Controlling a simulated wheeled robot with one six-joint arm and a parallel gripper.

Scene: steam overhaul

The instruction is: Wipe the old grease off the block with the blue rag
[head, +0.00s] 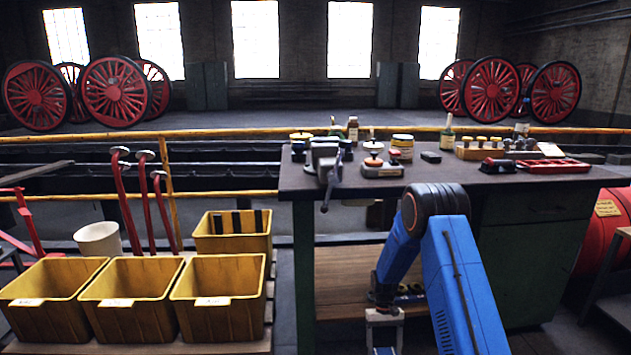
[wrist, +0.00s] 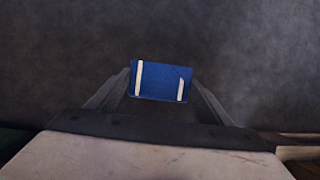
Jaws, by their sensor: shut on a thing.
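My gripper (head: 384,338) hangs low in front of the workbench, at the bottom of the head view. In the wrist view its fingers (wrist: 160,86) are shut on the blue rag (wrist: 160,70), which shows as a flat blue patch between two pale fingertips. A small bit of the blue rag (head: 384,351) also shows at the bottom edge of the head view. The rag is held clear of the bench top. I cannot tell which thing on the bench is the block, and no grease can be made out.
The dark workbench (head: 465,180) carries a vise (head: 326,160), tins, bottles, a wooden rack (head: 480,153) with several knobs and a red tray (head: 553,166). Yellow bins (head: 128,312) stand at the left. A red drum (head: 603,230) is at the right. A wooden shelf (head: 340,280) lies under the bench.

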